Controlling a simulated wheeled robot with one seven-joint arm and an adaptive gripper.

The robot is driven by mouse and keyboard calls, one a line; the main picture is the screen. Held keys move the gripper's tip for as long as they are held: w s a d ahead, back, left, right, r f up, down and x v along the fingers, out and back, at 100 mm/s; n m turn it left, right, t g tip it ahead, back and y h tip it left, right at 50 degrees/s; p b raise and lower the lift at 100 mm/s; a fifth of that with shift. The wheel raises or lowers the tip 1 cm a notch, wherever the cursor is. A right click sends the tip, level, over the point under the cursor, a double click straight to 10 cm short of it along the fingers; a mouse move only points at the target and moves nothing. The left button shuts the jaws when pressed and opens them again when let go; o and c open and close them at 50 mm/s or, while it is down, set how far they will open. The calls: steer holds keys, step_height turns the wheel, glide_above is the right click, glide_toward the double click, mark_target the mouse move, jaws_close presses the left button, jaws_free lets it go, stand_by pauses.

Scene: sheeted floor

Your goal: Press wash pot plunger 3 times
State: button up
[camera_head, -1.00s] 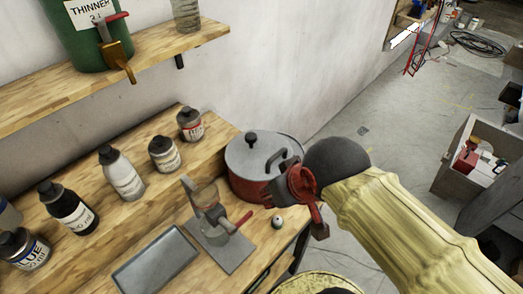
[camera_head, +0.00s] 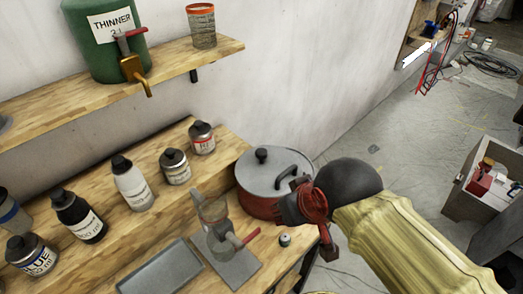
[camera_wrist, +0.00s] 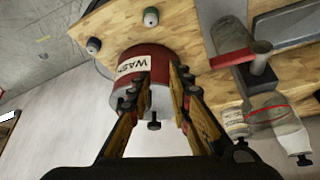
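The wash pot (camera_head: 268,204) is red with a grey lid and stands at the bench's right end. Its black plunger knob (camera_head: 262,155) sticks up from the lid. The wrist view shows the pot (camera_wrist: 150,60) with a white label partly reading "WASH", and the dark knob (camera_wrist: 153,126) at its lid. My gripper (camera_head: 301,203) is beside the pot's right side in the head view, partly covering it. In the wrist view my gripper (camera_wrist: 157,95) is open, its fingers spread with the knob in the gap between them. Contact with the pot cannot be told.
A glass-and-metal device (camera_head: 220,228) on a grey plate stands left of the pot, near a grey tray (camera_head: 160,272). Several bottles line the bench step (camera_head: 98,182). A shelf (camera_head: 165,72) holds a green thinner container (camera_head: 103,55). Floor right of the bench is open.

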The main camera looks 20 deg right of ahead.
jaws_close()
stand_by(1.3)
